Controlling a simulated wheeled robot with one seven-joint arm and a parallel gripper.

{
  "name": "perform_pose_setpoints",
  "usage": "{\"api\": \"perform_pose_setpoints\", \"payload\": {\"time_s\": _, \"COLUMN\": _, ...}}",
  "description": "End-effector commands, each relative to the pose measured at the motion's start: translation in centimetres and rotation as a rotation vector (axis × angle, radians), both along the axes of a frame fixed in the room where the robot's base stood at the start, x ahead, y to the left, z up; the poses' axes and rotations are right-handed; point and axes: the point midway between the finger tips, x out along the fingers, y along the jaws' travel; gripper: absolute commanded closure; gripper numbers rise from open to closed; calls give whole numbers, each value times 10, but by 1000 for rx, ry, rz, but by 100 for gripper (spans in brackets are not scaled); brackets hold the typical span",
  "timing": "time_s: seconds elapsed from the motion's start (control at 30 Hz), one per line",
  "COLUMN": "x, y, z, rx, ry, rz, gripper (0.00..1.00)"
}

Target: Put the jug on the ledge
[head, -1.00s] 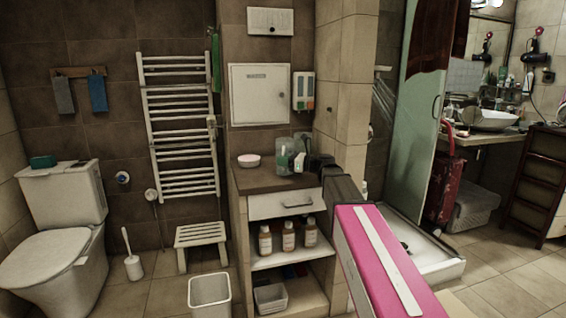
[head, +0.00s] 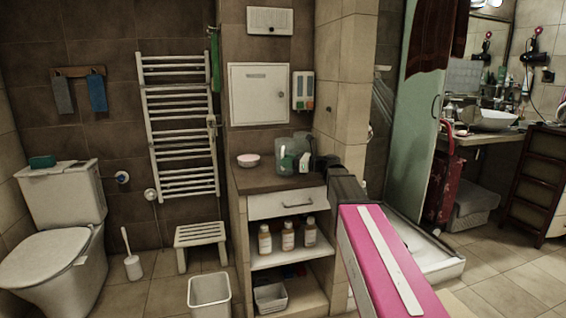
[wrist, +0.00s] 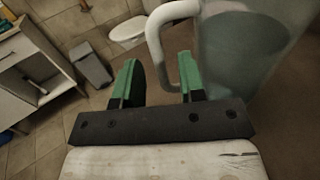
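The jug (head: 286,157) is a large, clear greenish vessel, upright on the brown top of the cabinet. In the wrist view its see-through body (wrist: 245,45) fills the upper right, and its pale handle (wrist: 157,45) comes down toward the fingers. My gripper (head: 308,162) is at the jug's right side. In the wrist view my gripper (wrist: 160,82) has its green-tipped fingers well apart, with the lower handle showing between them and a gap beside the left finger. I cannot tell which surface is the ledge; the cabinet top (head: 255,180) is the one under the jug.
A tiled wall corner (head: 350,100) rises close to the right of my gripper. Several bottles (head: 287,237) stand on the shelf below. A bin (head: 209,295) and a stool (head: 201,236) are on the floor.

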Motion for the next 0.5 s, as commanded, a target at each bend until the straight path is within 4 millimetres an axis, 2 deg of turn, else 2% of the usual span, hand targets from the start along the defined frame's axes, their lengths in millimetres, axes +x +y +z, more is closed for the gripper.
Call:
{"api": "perform_pose_setpoints", "payload": {"time_s": 0.03, "x": -5, "y": -11, "z": 0, "rx": 0, "ry": 0, "rz": -2, "gripper": 63}}
{"api": "perform_pose_setpoints", "payload": {"time_s": 0.3, "x": -21, "y": -63, "z": 0, "rx": 0, "ry": 0, "rz": -2, "gripper": 63}}
{"api": "perform_pose_setpoints", "payload": {"time_s": 0.5, "x": -28, "y": -86, "z": 0, "rx": 0, "ry": 0, "rz": -1, "gripper": 63}}
